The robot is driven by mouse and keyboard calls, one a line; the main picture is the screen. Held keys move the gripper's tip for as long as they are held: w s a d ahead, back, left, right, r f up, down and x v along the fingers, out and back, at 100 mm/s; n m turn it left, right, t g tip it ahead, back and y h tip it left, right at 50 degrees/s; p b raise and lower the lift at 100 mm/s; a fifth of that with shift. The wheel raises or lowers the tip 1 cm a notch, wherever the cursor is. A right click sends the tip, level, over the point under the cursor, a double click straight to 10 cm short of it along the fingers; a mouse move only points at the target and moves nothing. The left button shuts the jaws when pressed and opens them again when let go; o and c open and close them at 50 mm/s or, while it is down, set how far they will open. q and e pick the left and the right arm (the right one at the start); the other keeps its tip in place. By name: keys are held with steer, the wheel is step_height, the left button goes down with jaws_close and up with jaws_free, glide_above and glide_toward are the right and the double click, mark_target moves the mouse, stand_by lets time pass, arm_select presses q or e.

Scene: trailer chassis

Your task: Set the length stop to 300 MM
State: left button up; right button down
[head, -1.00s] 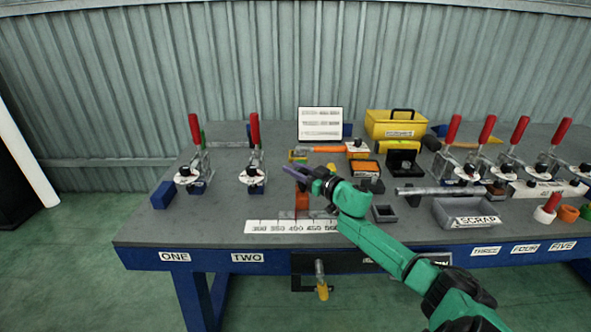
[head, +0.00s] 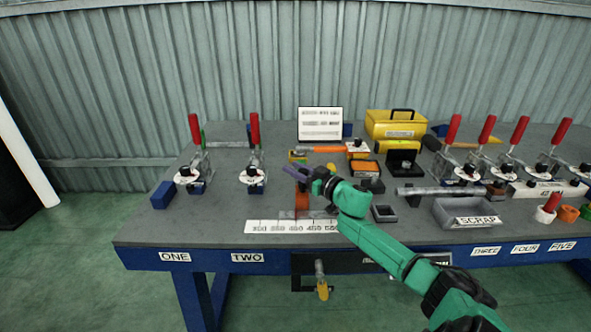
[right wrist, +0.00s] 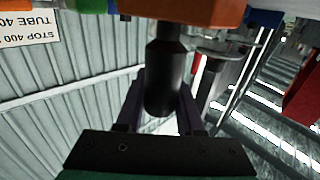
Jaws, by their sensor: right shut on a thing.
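The length stop is an orange-red block (head: 301,202) standing behind the white scale (head: 270,227), by about the 400 mark. The scale reads from 300 at its left end to 500 at its right. My right gripper (head: 290,173) is over the stop. In the right wrist view its two purple fingers (right wrist: 161,108) are shut on the black knob (right wrist: 163,80) under the orange body (right wrist: 185,10). The stop's foot and exact reading are hard to make out. My left gripper is out of view.
Toggle clamps with red handles (head: 255,130) stand left of the stop, and several more stand at the right. A grey scrap tray (head: 447,213) and a steel tube (head: 425,190) lie right of my arm.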

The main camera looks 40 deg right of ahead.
steer(key=w+a+p, duration=0.2)
steer(key=w+a, duration=0.2)
steer(key=a, duration=0.1)
steer(key=shift+w+a, duration=0.15)
steer(key=shift+a, duration=0.2)
steer(key=c, duration=0.5)
jaws_free()
steer(key=shift+d, duration=0.1)
